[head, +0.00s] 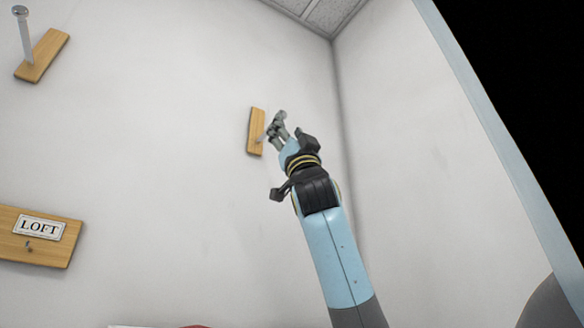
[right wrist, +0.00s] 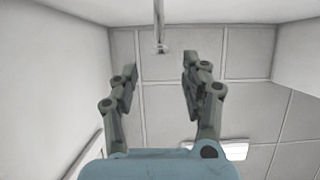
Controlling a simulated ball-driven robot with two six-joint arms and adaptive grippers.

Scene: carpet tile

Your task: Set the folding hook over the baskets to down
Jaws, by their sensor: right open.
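A small wooden plaque (head: 255,132) is fixed to the white wall near the middle of the head view. A thin metal hook (head: 263,137) sticks out from it beside my right gripper (head: 277,124), which hides part of it. In the right wrist view a metal rod with a knobbed end (right wrist: 159,28) comes in from the top, in line with the gap between my right fingers (right wrist: 159,68). The fingers are apart with nothing between them, and I cannot tell whether they touch the rod. No baskets show clearly. My left gripper is out of view.
Another wooden plaque (head: 42,56) at upper left bears a hook (head: 24,35) pointing up. A plaque labelled LOFT (head: 38,252) with a small peg is at lower left. A wall corner is right of my arm. A red edge (head: 195,326) shows at the bottom.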

